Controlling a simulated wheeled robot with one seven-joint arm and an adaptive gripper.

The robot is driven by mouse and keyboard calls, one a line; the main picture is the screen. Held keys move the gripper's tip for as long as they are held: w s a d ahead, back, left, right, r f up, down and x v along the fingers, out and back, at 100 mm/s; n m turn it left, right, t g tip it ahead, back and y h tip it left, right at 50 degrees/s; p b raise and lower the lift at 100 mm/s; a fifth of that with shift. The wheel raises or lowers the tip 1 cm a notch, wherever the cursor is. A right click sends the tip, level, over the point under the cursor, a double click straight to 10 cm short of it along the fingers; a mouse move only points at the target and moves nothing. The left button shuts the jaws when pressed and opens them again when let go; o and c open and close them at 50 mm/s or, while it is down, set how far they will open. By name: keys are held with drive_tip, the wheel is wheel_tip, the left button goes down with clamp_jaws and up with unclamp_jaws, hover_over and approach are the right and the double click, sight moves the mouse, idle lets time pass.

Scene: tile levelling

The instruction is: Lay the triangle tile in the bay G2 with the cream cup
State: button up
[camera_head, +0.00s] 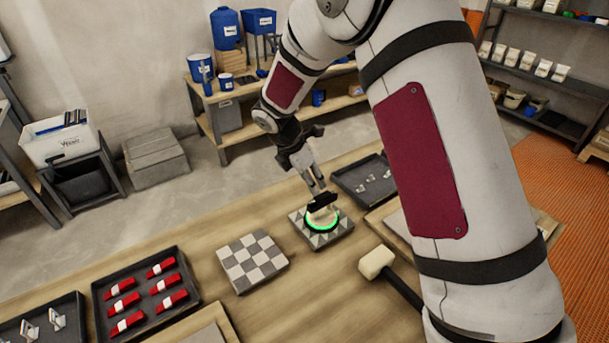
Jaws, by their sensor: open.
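The tile with a grey and white triangle pattern (341,232) lies at the middle of the wooden bench. The cream cup (322,213) stands on it, with a black top piece (322,200) and a bright green ring (316,226) around its base. My gripper (318,188) is open and points down, with its fingers just above or beside the black piece. I cannot tell whether they touch it. No bay label is readable, so I cannot tell which place is G2.
A checkered tile (252,262) lies to the left. A mallet with a cream head (376,262) lies to the right, partly behind my arm. A dark tray (354,180) stands behind the triangle tile. A tray of red pieces (190,272) is at the left.

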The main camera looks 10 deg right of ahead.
sight(320, 197)
drive_tip(key=p+x, duration=0.1)
drive_tip(key=x, duration=1.1)
drive_tip(key=shift+f, duration=0.1)
drive_tip(key=shift+c, duration=0.3)
clamp_jaws()
